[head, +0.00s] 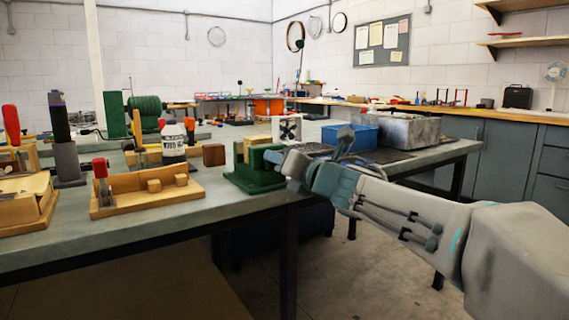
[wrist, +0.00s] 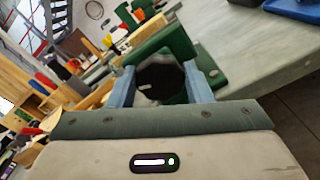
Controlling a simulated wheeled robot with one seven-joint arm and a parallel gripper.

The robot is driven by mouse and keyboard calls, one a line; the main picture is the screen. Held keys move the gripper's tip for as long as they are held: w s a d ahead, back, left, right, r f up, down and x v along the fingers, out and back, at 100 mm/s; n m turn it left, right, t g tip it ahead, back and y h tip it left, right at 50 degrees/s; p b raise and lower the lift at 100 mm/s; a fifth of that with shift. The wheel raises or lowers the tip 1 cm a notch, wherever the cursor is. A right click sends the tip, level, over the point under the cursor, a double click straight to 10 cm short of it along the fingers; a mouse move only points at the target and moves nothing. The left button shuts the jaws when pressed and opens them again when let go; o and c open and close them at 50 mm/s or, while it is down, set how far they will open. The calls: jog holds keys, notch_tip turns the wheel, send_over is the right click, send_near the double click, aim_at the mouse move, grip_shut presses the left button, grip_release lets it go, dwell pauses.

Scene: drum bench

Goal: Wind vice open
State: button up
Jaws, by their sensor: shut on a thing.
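The green vice (head: 252,178) stands at the front edge of the bench, with a pale wooden piece (head: 257,141) at its top. My gripper (head: 280,163) is at the vice's right-hand end, reaching in from the right. In the wrist view the green vice body (wrist: 172,42) lies just beyond my gripper (wrist: 160,78). Its two blue fingers are on either side of a dark round handle (wrist: 160,74) on the vice, and the gripper is shut on it. The jaw gap is not clear in either view.
A wooden tray with blocks (head: 130,207) lies left of the vice, with a brown block (head: 214,155) between. A blue bin (head: 350,137) and a grey metal box (head: 402,130) stand behind my arm. Bare bench top (head: 200,212) shows at the front.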

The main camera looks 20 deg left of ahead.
jog(key=shift+r, duration=0.25)
jog(key=o, duration=1)
jog(key=shift+a+f, duration=0.1)
jog(key=shift+a, duration=0.1)
jog(key=shift+d, duration=0.1)
jog(key=shift+f, duration=0.1)
jog(key=shift+p+v, duration=1.5)
jog(key=shift+v, duration=5.4)
jog(key=shift+w, duration=0.1)
